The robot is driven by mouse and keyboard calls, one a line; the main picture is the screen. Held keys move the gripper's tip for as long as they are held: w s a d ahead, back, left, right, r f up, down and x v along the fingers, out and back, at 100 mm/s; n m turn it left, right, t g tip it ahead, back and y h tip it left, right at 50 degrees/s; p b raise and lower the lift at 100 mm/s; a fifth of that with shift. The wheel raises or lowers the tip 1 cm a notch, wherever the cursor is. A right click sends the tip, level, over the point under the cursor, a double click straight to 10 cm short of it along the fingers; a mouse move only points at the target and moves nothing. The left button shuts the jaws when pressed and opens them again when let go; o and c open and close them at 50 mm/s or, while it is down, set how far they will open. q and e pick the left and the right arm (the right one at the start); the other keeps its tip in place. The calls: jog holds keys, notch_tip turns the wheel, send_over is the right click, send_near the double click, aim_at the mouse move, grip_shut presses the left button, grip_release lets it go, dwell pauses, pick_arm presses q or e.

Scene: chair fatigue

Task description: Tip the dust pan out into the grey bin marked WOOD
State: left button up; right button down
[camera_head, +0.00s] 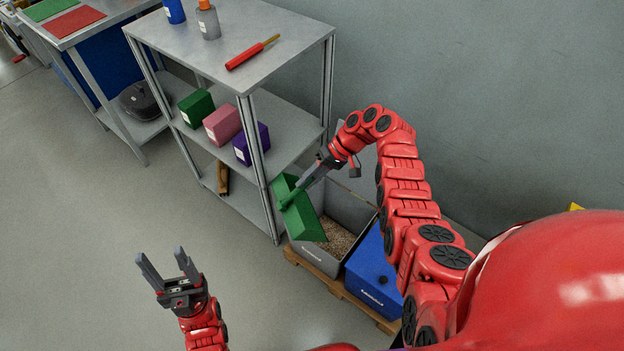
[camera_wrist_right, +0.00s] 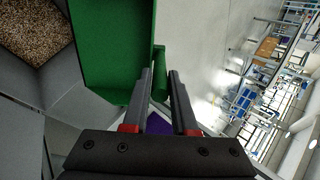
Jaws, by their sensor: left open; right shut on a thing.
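The green dust pan (camera_head: 308,226) hangs steeply tilted over the left part of the open grey bin (camera_head: 319,262). My right gripper (camera_head: 312,176) is shut on its handle, above the bin. In the right wrist view the dust pan (camera_wrist_right: 112,45) shows a bare green face, with its handle between the fingers of my right gripper (camera_wrist_right: 164,78). The grey bin holds light brown chips, also visible in the wrist view. Its small front label is too small to read. My left gripper (camera_head: 160,256) is open and empty over the floor at lower left.
A lidded blue bin (camera_head: 375,274) stands right of the grey bin, both on a wooden pallet (camera_head: 335,287). A metal shelf (camera_head: 230,45) with boxes and a red-handled tool stands close behind at left. The floor at left is clear.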

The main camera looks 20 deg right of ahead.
jog(key=a+h+p, duration=0.1)
jog(key=a+p, duration=0.1)
jog(key=a, duration=0.1)
jog(key=a+h+p, duration=0.2)
jog(key=a+p, duration=0.1)
jog(key=shift+s+a+f, duration=0.1)
jog(key=shift+s+f, duration=0.05)
jog(key=a+f+h+b, duration=0.1)
jog(key=a+f+h, duration=0.5)
jog(key=a, duration=0.2)
jog(key=s+a+r, duration=0.1)
jog(key=a+r, duration=0.2)
jog(key=a, duration=0.2)
jog(key=shift+a+t+p, duration=0.15)
jog(key=shift+t+p, duration=0.15)
jog(key=shift+t, duration=0.1)
jog(key=shift+s, duration=0.1)
dwell(0.4)
